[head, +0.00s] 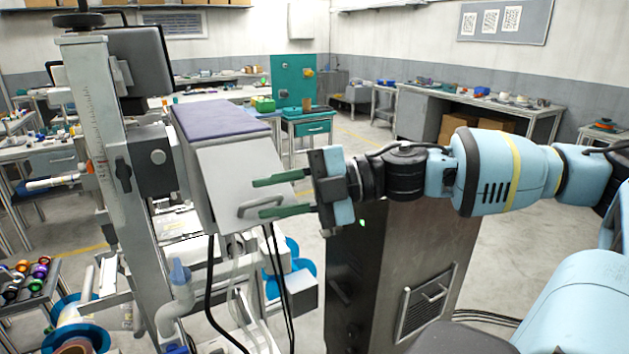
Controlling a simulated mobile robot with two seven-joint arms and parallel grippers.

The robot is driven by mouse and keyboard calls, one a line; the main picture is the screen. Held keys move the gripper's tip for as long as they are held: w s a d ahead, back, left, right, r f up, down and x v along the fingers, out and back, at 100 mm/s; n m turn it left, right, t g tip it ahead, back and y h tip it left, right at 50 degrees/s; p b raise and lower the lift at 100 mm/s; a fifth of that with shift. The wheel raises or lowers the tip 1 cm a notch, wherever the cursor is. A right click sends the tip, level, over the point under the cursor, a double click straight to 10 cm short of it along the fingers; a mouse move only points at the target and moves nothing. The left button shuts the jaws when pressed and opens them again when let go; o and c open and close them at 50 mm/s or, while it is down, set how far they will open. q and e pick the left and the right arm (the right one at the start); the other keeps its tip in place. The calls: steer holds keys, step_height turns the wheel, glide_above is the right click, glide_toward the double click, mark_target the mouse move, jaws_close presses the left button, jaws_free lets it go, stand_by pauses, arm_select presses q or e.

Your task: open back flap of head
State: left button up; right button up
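The head (192,165) is a grey box with a purple top, mounted on an upright column at left of centre. Its back flap (222,172) is a pale panel facing me and looks closed. A grey bar handle (246,208) sits low on the flap. My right gripper (259,198) comes in from the right with its two green fingers apart, one above the other. The fingertips are in front of the flap, close to the handle. The lower finger overlaps the handle in the picture; I cannot tell whether they touch. My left gripper is not in view.
Black cables (212,285) hang below the head. A dark metal cabinet (385,270) stands beneath my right gripper. A rack of colourful reels (25,280) is at lower left. Workbenches line the back walls, with open floor (520,245) at right.

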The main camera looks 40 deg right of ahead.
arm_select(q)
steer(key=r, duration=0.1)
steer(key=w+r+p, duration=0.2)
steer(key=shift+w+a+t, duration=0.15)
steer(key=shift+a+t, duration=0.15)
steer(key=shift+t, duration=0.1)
arm_select(e)
steer(key=v, duration=0.6)
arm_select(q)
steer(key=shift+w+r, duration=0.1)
arm_select(e)
steer(key=shift+r, duration=0.1)
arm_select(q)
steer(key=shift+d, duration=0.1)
